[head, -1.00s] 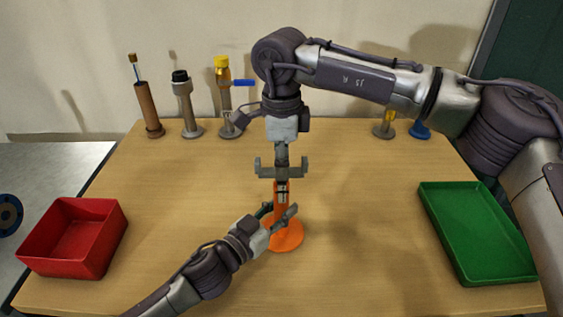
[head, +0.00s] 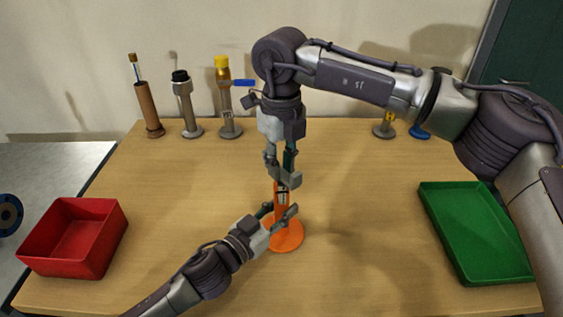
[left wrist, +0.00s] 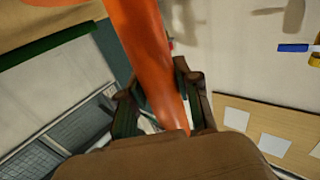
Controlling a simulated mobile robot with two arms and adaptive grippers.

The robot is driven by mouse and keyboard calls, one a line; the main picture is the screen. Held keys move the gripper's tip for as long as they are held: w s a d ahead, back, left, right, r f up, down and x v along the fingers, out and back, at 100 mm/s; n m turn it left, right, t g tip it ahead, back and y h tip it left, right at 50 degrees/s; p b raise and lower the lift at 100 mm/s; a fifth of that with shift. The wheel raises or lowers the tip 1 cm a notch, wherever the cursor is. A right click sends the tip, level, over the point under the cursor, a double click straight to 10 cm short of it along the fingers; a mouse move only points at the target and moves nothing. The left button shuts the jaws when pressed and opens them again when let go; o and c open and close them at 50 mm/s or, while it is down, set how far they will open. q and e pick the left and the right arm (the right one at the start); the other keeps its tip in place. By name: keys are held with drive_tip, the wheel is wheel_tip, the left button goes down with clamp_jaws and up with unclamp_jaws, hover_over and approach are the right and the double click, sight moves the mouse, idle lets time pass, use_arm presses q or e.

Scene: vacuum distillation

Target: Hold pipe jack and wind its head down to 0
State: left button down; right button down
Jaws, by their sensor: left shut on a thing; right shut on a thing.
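The orange pipe jack stands upright on its round base (head: 286,236) in the middle of the table. Its orange post (head: 281,196) has a dark and white marking near the top. My left gripper (head: 279,214) is shut on the post just above the base. In the left wrist view the orange post (left wrist: 150,50) passes between the left fingers (left wrist: 160,105). My right gripper (head: 283,168) points down from above and is shut on the grey jack head (head: 286,179) at the top of the post. The fingers partly hide the head, and the scale reading is too small to read.
A red bin (head: 75,238) is at the left and a green tray (head: 475,235) at the right. Several capped tubes and stands, including a brown one (head: 148,110), line the back edge. The table between is clear.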

sight(282, 172)
drive_tip(key=m, duration=0.7)
drive_tip(key=shift+w+r, duration=0.1)
drive_tip(key=shift+r, duration=0.2)
drive_tip(key=m, duration=0.7)
drive_tip(key=shift+m, duration=0.4)
drive_tip(key=c, duration=1)
unclamp_jaws()
drive_tip(key=shift+f, duration=0.2)
wheel_tip(282, 172, up, 12)
drive_tip(key=shift+s, duration=0.2)
